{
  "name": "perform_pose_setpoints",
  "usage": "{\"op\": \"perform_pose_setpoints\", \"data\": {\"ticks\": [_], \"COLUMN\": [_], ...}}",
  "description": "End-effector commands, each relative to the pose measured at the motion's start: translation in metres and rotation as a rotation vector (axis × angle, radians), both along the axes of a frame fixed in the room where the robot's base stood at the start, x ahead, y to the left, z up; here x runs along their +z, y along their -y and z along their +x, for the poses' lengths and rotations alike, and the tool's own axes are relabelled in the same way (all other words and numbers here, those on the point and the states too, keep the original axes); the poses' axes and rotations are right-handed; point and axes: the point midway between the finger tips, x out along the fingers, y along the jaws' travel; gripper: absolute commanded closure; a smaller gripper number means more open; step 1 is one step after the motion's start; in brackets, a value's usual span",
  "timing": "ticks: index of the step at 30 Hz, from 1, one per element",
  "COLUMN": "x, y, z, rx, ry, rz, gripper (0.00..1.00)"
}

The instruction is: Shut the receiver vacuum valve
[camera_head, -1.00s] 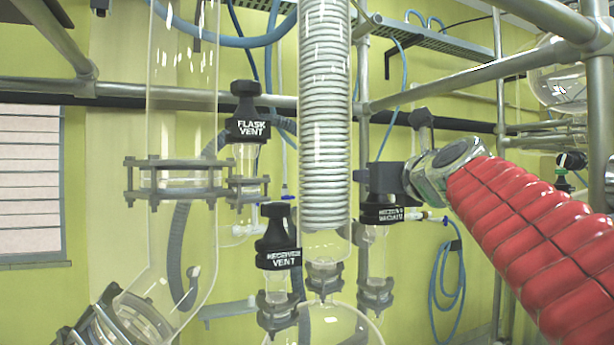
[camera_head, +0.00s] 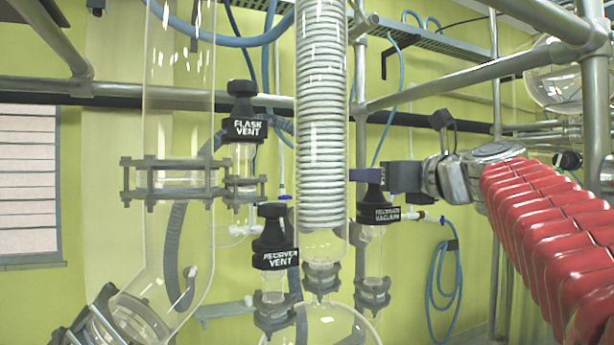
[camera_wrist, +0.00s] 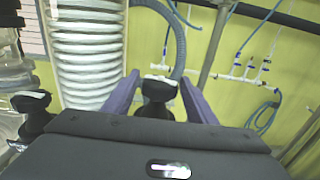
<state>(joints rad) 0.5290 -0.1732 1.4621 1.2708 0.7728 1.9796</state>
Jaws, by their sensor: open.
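The receiver vacuum valve (camera_head: 379,208) has a black cap with white lettering. It stands on a glass neck right of the coiled condenser in the head view. My gripper (camera_head: 366,175) is at the height of the valve's top, coming from the right, and hides part of it. In the wrist view, my gripper's two purple fingers (camera_wrist: 160,80) are spread, with the black knob of the valve (camera_wrist: 158,91) between them. A gap shows on each side of the knob. The lower part of the valve is hidden by the gripper body.
The coiled glass condenser (camera_head: 321,130) stands close left of the gripper. The receiver vent valve (camera_head: 275,245) and flask vent valve (camera_head: 243,125) are farther left. Metal frame pipes (camera_head: 470,78) cross above the arm. A blue hose (camera_head: 445,285) hangs at the right.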

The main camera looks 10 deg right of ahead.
Motion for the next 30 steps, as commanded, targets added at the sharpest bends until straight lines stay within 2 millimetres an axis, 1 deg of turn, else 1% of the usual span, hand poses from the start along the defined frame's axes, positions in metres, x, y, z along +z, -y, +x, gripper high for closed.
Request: {"op": "perform_pose_setpoints", "data": {"ticks": [2,24,30], "x": [-0.0007,0.0,0.0003], "y": [0.0023,0.0012,-0.0002], "z": [0.0014,0.0014,-0.0001], "rx": [0.033,0.417,0.46], "ry": [-0.003,0.0,0.0], "rz": [0.0,0.001,-0.001], "gripper": [0.48,0.48,0.48]}}
